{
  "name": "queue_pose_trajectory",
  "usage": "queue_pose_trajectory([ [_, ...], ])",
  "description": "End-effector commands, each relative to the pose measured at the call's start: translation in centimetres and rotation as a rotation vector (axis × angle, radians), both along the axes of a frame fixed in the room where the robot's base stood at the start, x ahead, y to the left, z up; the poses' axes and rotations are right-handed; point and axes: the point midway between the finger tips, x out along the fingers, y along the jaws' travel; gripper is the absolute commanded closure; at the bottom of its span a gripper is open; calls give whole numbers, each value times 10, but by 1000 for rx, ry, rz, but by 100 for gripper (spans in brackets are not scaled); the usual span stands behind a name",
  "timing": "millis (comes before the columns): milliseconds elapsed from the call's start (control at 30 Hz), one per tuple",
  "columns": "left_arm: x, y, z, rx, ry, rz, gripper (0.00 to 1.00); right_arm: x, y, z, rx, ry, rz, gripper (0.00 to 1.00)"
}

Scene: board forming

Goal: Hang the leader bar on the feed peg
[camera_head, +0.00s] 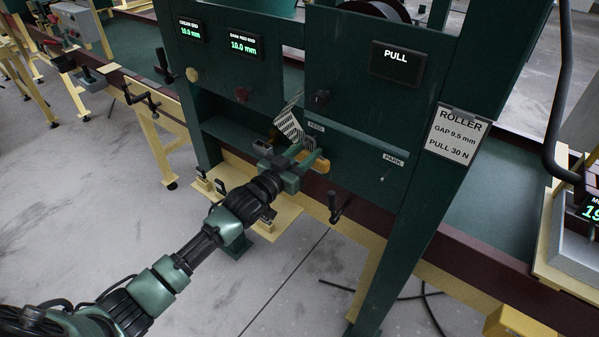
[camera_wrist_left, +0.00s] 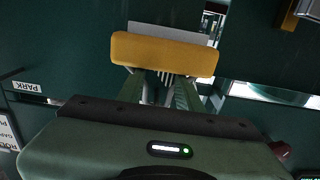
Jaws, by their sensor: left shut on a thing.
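A yellow-orange bar (camera_head: 319,164), which I take for the leader bar, is at my left gripper (camera_head: 297,160), in front of the dark green machine panel. In the left wrist view the bar (camera_wrist_left: 165,54) lies crosswise at the fingertips (camera_wrist_left: 172,92), and the gripper is shut on it. A pale, striped strip (camera_head: 289,124) rises behind the gripper. The label that seems to read FEED (camera_head: 316,127) is just above the bar. I cannot make out the feed peg; the gripper and bar may hide it. My right gripper is not in view.
The PARK label (camera_head: 393,161) is to the right on the panel, with a small pin below it. A dark knob (camera_head: 320,99) juts out above the bar. A crank handle (camera_head: 339,207) sticks out below. The ROLLER sign (camera_head: 456,135) hangs at the right.

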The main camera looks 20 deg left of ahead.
Motion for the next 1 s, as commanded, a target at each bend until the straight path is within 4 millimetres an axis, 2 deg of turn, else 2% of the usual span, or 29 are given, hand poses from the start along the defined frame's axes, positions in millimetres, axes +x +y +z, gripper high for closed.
queue_pose_trajectory([
  [367, 0, 0, -4, 0, -1, 0, 100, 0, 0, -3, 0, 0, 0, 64],
  [400, 0, 0, -3, 0, -1, 0, 53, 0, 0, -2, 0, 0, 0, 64],
  [467, 0, 0, -3, 0, -1, 0, 39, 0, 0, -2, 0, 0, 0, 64],
  [800, -2, 1, -5, 0, 1, 0, 39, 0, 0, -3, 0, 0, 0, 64],
  [1000, -25, 8, -8, 2, 2, -1, 39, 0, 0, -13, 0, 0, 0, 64],
])
